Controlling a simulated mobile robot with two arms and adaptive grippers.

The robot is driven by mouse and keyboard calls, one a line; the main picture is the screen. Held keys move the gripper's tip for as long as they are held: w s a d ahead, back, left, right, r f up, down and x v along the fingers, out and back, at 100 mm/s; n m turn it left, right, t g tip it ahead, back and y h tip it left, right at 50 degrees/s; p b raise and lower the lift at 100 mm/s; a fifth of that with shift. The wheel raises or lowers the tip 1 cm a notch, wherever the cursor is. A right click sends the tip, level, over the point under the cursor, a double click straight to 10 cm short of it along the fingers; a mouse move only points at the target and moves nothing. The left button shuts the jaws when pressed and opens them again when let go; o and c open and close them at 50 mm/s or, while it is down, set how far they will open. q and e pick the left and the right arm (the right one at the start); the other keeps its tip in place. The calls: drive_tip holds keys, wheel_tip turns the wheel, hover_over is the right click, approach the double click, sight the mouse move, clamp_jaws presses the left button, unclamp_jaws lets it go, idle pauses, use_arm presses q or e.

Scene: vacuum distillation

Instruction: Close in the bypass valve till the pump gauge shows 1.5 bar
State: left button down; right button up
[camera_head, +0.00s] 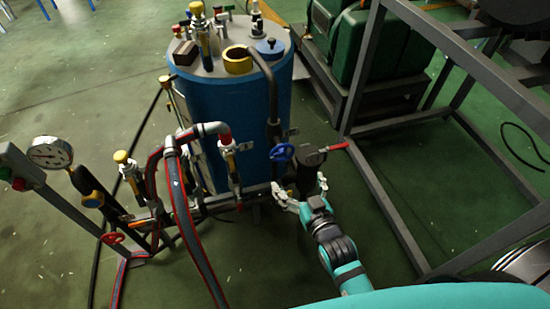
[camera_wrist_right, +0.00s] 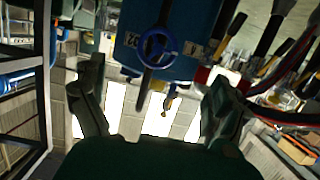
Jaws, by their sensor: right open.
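A blue handwheel (camera_head: 281,152) sits on the pipework at the lower right of the blue tank. It also shows in the right wrist view (camera_wrist_right: 158,47), ahead of the jaws and roughly centred between them. My right gripper (camera_head: 302,186) is open and empty, just below and to the right of this wheel, apart from it. Its two fingers also show in the right wrist view (camera_wrist_right: 158,78). A round white dial gauge (camera_head: 50,153) stands at the far left; its reading is too small to tell. Which valve is the bypass is not marked legibly. My left gripper is not in view.
The blue tank (camera_head: 232,110) carries several fittings on top. Red-striped hoses (camera_head: 190,225) and a red handwheel (camera_head: 113,238) are at left. A red lever (camera_head: 334,147) lies just right of the blue wheel. A grey metal frame (camera_head: 385,195) stands at right.

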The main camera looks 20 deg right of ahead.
sight(283, 154)
drive_tip(key=s+f+n+t+b, duration=0.2)
drive_tip(key=s+f+b, duration=0.1)
drive_tip(key=b, duration=0.2)
drive_tip(key=shift+t, duration=0.3)
drive_tip(key=w, duration=0.5)
drive_tip(key=w+b, duration=0.1)
drive_tip(key=w, duration=1)
drive_tip(key=shift+a+r+b, duration=0.2)
drive_tip(key=shift+a+b, duration=0.1)
drive_tip(key=shift+b, duration=0.05)
drive_tip(key=shift+w, duration=0.4)
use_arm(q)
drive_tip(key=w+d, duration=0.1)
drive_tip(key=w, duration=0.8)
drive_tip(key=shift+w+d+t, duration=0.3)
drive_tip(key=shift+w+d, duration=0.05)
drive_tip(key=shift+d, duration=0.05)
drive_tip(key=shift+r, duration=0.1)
use_arm(e)
drive_tip(key=c, duration=1.2)
